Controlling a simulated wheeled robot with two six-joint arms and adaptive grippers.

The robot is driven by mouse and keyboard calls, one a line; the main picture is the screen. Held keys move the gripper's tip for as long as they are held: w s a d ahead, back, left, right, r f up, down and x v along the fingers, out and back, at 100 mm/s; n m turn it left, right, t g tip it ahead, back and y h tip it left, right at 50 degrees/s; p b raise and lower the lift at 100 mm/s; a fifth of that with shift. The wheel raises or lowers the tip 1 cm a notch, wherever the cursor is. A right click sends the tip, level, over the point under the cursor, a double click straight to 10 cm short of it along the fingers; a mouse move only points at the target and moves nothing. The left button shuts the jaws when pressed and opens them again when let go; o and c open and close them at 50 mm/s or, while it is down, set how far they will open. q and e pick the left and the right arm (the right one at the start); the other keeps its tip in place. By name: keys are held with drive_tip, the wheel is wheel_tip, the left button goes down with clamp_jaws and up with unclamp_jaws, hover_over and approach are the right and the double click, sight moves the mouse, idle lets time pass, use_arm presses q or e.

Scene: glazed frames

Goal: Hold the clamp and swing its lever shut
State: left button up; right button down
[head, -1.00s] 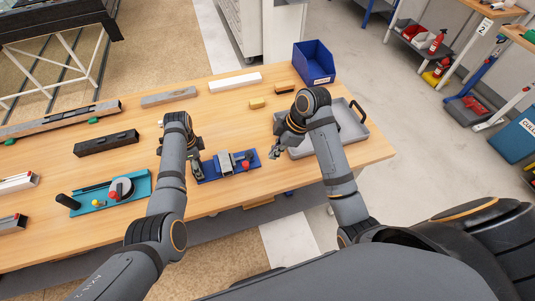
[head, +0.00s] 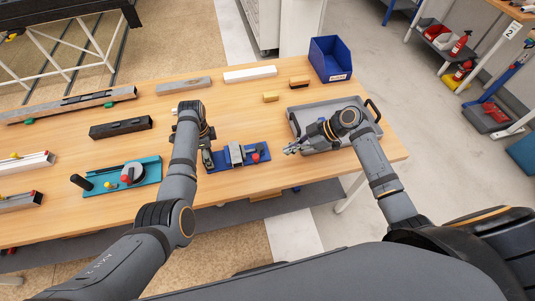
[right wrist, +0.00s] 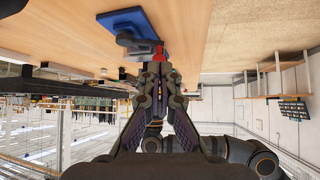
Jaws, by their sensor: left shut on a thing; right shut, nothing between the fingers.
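The clamp is a blue base plate (head: 222,163) with a grey metal block (head: 237,154) and a red lever tip (head: 256,158) near its right end. It lies near the table's front edge. The red tip (right wrist: 158,52) and blue base (right wrist: 122,20) also show in the right wrist view. My left gripper (head: 208,160) is shut on the clamp's left end; its fingers are partly hidden by the arm. My right gripper (head: 288,151) is shut and empty, to the right of the red tip. In the right wrist view its fingertips (right wrist: 160,70) point toward the red tip.
A grey tray (head: 297,127) lies under and behind my right arm. A blue bin (head: 330,62) stands at the back right corner. A teal fixture (head: 150,176) and a black bar (head: 120,127) lie left of my left arm. Small yellow (head: 270,97) and brown blocks lie behind the clamp.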

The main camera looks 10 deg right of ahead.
sight(257, 157)
drive_tip(key=x, duration=0.5)
drive_tip(key=shift+w+a+f, duration=0.1)
drive_tip(key=shift+a+f, duration=0.1)
drive_tip(key=shift+a, duration=0.2)
drive_tip(key=shift+w+a, duration=0.15)
drive_tip(key=shift+a, duration=0.4)
drive_tip(key=shift+w+a, duration=0.2)
drive_tip(key=shift+a, duration=0.35)
drive_tip(key=shift+w+a+f, duration=0.1)
drive_tip(key=shift+a+f, duration=0.1)
drive_tip(key=shift+a, duration=0.35)
drive_tip(key=shift+a+m+t+h, duration=0.3)
drive_tip(key=shift+a+m+t, duration=0.6)
drive_tip(key=shift+m, duration=0.3)
drive_tip(key=shift+a, duration=0.3)
drive_tip(key=shift+d, duration=0.1)
